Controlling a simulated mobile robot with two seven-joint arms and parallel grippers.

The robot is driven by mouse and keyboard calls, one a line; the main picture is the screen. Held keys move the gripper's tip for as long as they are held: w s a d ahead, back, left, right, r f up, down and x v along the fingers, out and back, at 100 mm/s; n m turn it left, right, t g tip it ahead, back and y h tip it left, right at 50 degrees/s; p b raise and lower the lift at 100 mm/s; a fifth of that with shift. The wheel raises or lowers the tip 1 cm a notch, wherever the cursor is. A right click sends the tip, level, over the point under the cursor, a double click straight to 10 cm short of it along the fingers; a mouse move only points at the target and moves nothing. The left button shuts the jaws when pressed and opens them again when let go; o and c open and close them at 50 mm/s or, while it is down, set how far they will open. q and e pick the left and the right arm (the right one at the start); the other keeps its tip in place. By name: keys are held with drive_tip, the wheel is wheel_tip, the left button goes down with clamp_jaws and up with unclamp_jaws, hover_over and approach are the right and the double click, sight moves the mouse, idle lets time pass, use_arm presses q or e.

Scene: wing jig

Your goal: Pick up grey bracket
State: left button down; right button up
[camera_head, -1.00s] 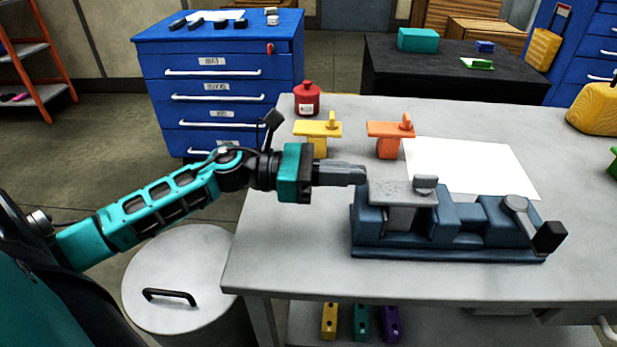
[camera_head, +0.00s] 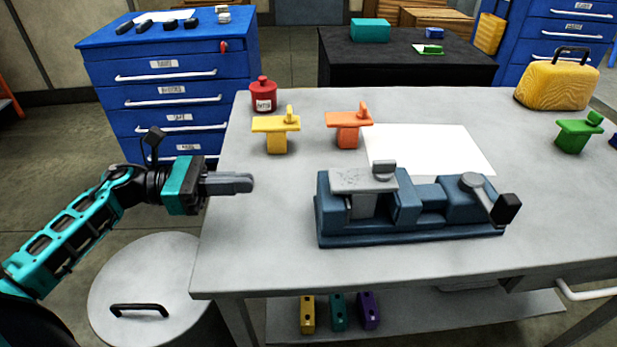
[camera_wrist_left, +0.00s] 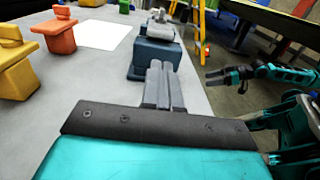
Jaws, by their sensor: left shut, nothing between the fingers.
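The grey bracket (camera_head: 362,180) sits in the left part of the blue vise (camera_head: 410,238) on the table, its flat top level and a small knob at its right end. It also shows in the left wrist view (camera_wrist_left: 160,30), beyond the fingers on the vise (camera_wrist_left: 152,55). My left gripper (camera_head: 250,183) is shut and empty, to the left of the bracket with a clear gap between them. In the left wrist view its fingers (camera_wrist_left: 158,70) lie together and point toward the vise.
A yellow bracket (camera_head: 277,130), an orange bracket (camera_head: 349,128) and a red container (camera_head: 263,95) stand behind. White paper (camera_head: 430,148) lies behind the vise. A green bracket (camera_head: 577,133) and yellow case (camera_head: 556,82) are at the right. The table's front left is clear.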

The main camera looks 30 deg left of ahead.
sight(329, 180)
use_arm(q)
drive_tip(key=p+x, duration=0.1)
drive_tip(key=x, duration=1)
drive_tip(key=shift+d+r, duration=0.1)
drive_tip(key=shift+d, duration=0.05)
drive_tip(key=shift+w+d, duration=0.3)
drive_tip(key=shift+d, duration=0.15)
use_arm(e)
drive_tip(key=shift+s+d+r, duration=0.1)
drive_tip(key=shift+d+r, duration=0.15)
drive_tip(key=shift+d, duration=0.05)
